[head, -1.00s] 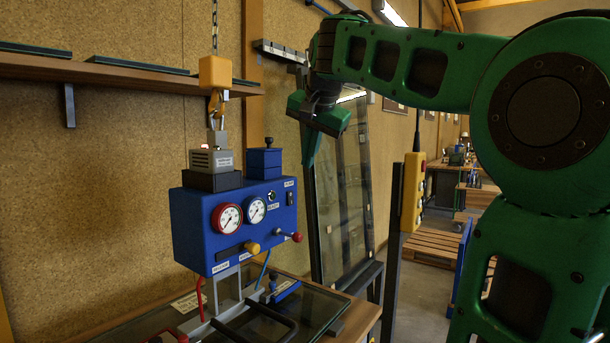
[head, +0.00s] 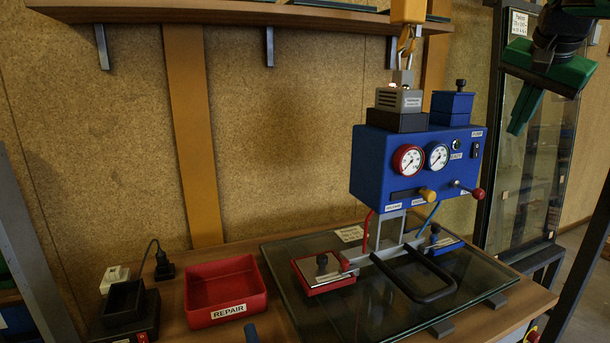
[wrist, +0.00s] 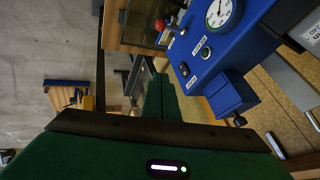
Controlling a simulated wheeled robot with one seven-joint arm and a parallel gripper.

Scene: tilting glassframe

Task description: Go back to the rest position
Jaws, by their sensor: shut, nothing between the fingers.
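My gripper (head: 523,112) hangs at the top right of the head view, its green fingers shut and pointing down, with nothing held. It is in free air, to the right of the blue vacuum lifter box (head: 418,165) and apart from it. In the wrist view my fingers (wrist: 155,92) are together at the middle, and the blue box (wrist: 222,45) with its gauge shows at the upper right. Most of my arm is outside the head view.
The lifter hangs from a yellow hook (head: 407,12) over a glass pane (head: 300,250) on the wooden table (head: 180,322). A red REPAIR bin (head: 226,290) stands left of the pane. A glass rack (head: 520,165) stands behind my gripper. A shelf (head: 230,12) runs along the wall.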

